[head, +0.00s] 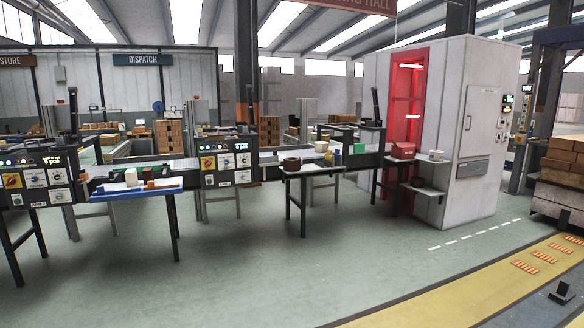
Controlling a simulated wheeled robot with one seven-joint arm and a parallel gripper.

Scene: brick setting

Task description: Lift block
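Small blocks lie on a blue-topped table (137,192) at the left. A white block (131,177) stands out there, with a reddish-brown block (149,172) to its right. Smaller coloured pieces beside them are too small to tell apart. The frame does not show which block the task means. My gripper is not in view.
A small dark table (315,169) holds a dark brown round item (291,163) and several small containers. A white cabinet (475,130) with a red bay stands at the right. Stacked boxes (563,160) are at the far right. The grey floor in front is open.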

